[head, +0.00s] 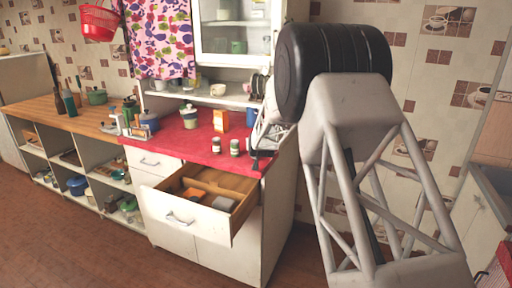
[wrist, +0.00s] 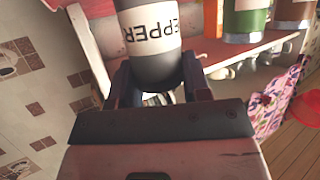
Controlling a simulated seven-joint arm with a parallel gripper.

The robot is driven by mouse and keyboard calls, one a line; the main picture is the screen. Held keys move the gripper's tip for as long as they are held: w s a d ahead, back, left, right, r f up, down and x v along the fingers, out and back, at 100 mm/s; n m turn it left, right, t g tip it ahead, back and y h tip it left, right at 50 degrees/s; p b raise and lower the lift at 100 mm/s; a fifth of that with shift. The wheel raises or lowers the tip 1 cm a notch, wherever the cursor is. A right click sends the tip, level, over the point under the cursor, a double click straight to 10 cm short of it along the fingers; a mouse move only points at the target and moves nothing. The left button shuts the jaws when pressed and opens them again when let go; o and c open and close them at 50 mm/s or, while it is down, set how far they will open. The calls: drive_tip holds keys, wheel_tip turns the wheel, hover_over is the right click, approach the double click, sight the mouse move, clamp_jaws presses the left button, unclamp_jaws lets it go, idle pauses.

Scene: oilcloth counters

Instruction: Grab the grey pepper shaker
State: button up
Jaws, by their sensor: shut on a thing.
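The grey pepper shaker (wrist: 152,45), with a white band reading "PEPPER", fills the top middle of the wrist view. My gripper (wrist: 158,88) has one dark finger on each side of its lower part and is shut on it. The shaker's top is cut off by the frame. In the head view my gripper (head: 257,157) is at the right end of the red counter (head: 190,143), and I cannot make out the shaker there. Whether the shaker touches the counter is not clear.
Two small jars (head: 235,147) and an orange box (head: 221,120) stand on the counter nearby. An open drawer (head: 188,213) juts out below. A glass-fronted cabinet (head: 238,40) hangs above. A blue pot (head: 149,121) stands farther left.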

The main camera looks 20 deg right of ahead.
wheel_tip(320, 180, up, 2)
drive_tip(key=shift+r, duration=0.2)
drive_tip(key=s+a, duration=0.1)
drive_tip(key=s, duration=0.7)
drive_tip(key=s+a+r, duration=0.1)
drive_tip(key=s+a, duration=0.1)
drive_tip(key=s, duration=0.5)
drive_tip(key=shift+s+a, duration=0.25)
drive_tip(key=shift+s, duration=0.1)
drive_tip(key=shift+r, duration=0.1)
